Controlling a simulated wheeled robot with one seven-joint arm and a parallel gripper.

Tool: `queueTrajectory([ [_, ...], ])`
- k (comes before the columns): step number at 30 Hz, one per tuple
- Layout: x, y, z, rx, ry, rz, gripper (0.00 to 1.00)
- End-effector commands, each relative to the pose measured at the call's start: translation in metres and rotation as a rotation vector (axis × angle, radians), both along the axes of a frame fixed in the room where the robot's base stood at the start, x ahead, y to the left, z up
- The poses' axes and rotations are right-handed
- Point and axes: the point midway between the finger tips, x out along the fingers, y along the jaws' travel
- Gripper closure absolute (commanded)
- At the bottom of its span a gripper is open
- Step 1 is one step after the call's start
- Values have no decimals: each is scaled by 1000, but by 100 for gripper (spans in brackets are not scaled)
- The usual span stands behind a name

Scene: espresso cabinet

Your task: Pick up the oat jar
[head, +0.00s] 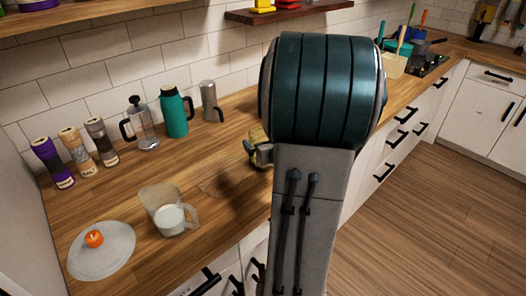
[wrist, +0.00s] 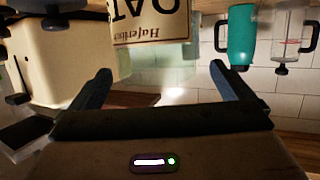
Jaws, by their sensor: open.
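The oat jar (wrist: 150,22) shows upside down at the top middle of the wrist view, with a cream label reading "OAT" and a clear part below it. Its top end in the picture is cut off. My gripper (wrist: 160,72) is open, its two dark fingers apart, with the jar in line with the gap between them. I cannot tell whether a finger touches it. In the head view my arm hides most of the jar; a small yellowish part (head: 257,133) shows beside my gripper (head: 259,153) above the wooden counter.
A teal tumbler (head: 174,112), French press (head: 146,130) and metal pot (head: 209,104) stand along the wall. A milk pitcher (head: 172,218) and a plate (head: 110,262) with an orange fruit (head: 94,239) are nearer. A cream box (wrist: 65,65) is at the wrist view's left.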

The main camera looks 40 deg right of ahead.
Motion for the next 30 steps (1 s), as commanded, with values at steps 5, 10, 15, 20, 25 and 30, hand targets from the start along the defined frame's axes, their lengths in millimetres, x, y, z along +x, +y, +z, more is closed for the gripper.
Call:
queueTrajectory([
  [5, 18, -10, -8, 3, 1, -1, 0],
  [10, 33, -14, -13, 1, 0, 0, 0],
  [15, 36, -15, -14, 1, 1, 0, 0],
  [20, 36, -15, -14, 1, 0, 0, 6],
  [25, 36, -15, -14, 1, 0, -1, 53],
  [30, 36, -16, -13, -1, -2, -1, 73],
])
